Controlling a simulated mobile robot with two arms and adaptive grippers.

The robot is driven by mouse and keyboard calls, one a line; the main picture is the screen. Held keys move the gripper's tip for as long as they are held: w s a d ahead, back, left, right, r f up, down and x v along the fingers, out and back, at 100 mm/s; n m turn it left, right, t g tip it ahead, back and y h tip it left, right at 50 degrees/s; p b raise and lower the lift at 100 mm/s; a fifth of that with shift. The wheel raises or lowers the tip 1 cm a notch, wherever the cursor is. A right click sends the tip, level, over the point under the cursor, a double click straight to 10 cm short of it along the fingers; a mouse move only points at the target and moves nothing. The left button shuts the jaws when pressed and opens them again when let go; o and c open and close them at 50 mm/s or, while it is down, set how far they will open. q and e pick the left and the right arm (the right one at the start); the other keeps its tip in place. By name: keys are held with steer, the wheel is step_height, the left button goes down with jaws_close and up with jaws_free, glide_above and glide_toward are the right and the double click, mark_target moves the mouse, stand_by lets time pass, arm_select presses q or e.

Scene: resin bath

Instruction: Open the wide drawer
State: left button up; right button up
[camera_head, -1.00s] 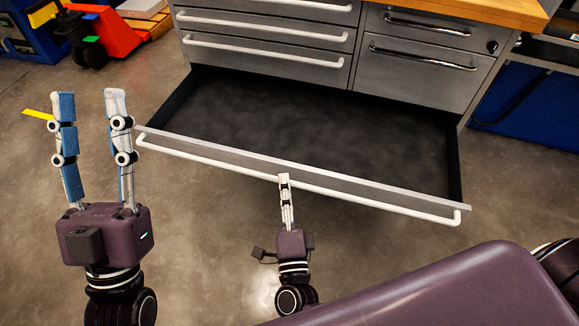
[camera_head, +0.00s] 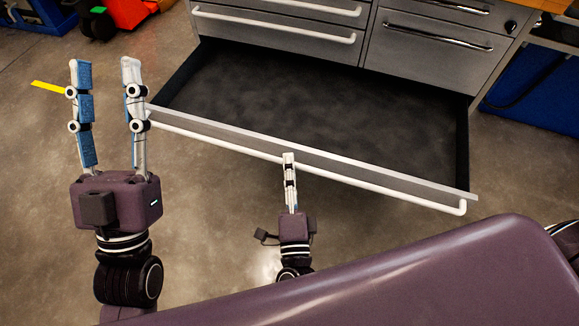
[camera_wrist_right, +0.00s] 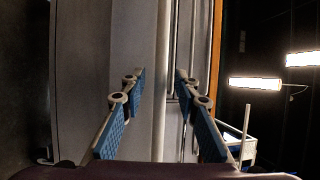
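The wide drawer (camera_head: 330,95) is the bottom one of the grey cabinet. It stands pulled far out and is empty, with a dark floor. Its long white bar handle (camera_head: 390,191) runs along the front. My right gripper (camera_head: 289,157) is at the middle of this handle. In the right wrist view the fingers (camera_wrist_right: 160,76) are apart, with a pale bar (camera_wrist_right: 160,120) running between them; contact cannot be told. My left gripper (camera_head: 106,64) is open and empty, upright left of the drawer's front left corner.
Closed upper drawers (camera_head: 275,38) and right-hand drawers (camera_head: 430,45) are above. A blue object (camera_head: 535,95) stands at the right. A red-orange object (camera_head: 128,12) is at the back left. A yellow strip (camera_head: 48,87) shows behind my left gripper.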

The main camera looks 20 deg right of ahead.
steer(key=shift+s, duration=0.1)
steer(key=v, duration=1.1)
steer(key=shift+s+f, duration=0.15)
steer(key=shift+s, duration=0.25)
steer(key=shift+a, duration=0.1)
